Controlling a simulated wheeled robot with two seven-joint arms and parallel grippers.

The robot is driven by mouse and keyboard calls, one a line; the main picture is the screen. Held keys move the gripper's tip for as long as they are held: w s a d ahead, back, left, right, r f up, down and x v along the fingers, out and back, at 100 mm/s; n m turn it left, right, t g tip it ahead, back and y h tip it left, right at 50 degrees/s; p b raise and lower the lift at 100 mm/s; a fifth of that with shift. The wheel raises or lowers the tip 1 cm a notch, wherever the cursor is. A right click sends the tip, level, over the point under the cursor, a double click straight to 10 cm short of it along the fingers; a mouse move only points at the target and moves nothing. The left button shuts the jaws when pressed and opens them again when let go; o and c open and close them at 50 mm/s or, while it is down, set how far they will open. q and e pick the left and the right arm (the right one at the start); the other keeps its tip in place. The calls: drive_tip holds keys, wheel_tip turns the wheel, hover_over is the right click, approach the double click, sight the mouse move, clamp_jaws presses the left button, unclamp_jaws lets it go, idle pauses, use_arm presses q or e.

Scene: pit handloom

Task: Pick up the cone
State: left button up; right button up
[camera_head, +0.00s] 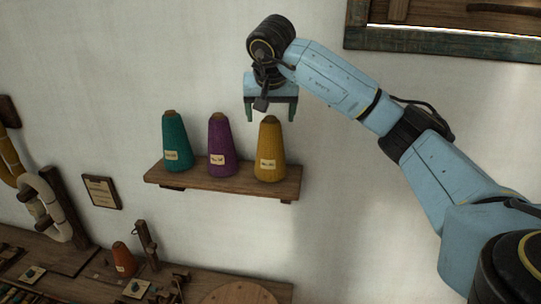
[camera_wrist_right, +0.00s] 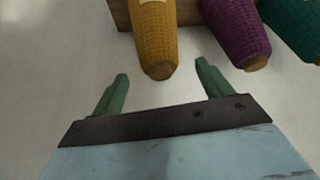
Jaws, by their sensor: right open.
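Three thread cones stand upright on a wall shelf in the head view: a teal cone (camera_head: 176,142), a purple cone (camera_head: 222,147) and a yellow cone (camera_head: 270,150) at the right. Each carries a small pale label. My right gripper (camera_head: 270,112) is open and empty, its fingers pointing down close to the top of the yellow cone. In the wrist view, the yellow cone (camera_wrist_right: 157,35) lies ahead, between the lines of the two green fingers (camera_wrist_right: 160,88). The purple cone (camera_wrist_right: 236,32) and teal cone (camera_wrist_right: 298,25) are to its right. My left gripper is not seen.
The wooden shelf (camera_head: 225,188) is fixed to a pale wall. Below are an orange cone (camera_head: 124,259), a round wooden disc (camera_head: 240,293) and a cluttered bench. A framed window edge (camera_head: 440,40) is at the upper right. The wall right of the shelf is bare.

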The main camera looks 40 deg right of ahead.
sight(270, 129)
drive_tip(key=p+x, duration=0.2)
drive_tip(key=x, duration=0.4)
drive_tip(key=shift+f, duration=0.25)
drive_tip(key=c, duration=1.5)
drive_tip(key=shift+r, duration=0.1)
